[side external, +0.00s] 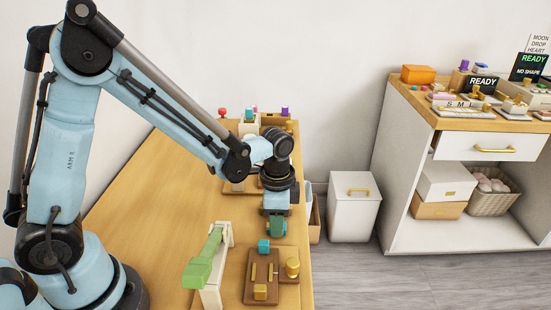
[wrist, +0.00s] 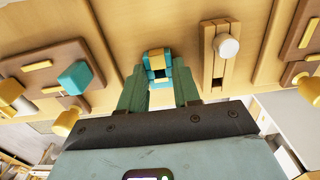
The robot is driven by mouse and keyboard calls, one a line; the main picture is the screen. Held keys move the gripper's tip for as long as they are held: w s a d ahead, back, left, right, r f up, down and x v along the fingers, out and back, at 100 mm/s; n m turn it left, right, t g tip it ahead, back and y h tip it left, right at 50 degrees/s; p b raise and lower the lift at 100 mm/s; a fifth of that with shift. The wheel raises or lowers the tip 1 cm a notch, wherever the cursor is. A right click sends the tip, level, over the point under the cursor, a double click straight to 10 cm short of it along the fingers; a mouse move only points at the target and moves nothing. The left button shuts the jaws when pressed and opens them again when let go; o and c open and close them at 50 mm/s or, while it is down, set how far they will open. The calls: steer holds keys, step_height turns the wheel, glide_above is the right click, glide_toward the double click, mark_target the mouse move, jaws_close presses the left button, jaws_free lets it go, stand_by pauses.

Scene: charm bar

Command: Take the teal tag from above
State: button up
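The teal block, which I take for the teal tag (side external: 263,246), sits on a brown board with brass pieces. In the wrist view it shows as a teal block (wrist: 76,78) left of my fingers. My gripper (side external: 277,230) points down, beside the block and a little above it in the side view. In the wrist view my green fingers (wrist: 158,66) are close together, with teal and yellow parts at their tips. I cannot tell whether the yellow is part of the fingertips, something between them, or the bench behind. The teal block is outside the fingers.
A wooden slotted piece with a white knob (wrist: 228,47) is right of my fingers. A white stand with a green top (side external: 208,262) stands left of the board. Small brass posts (side external: 292,267) rise from the board. The bench's left part (side external: 160,200) is clear.

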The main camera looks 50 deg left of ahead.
steer(key=shift+r, duration=3)
steer(key=shift+c, duration=0.3)
steer(key=shift+w, duration=0.1)
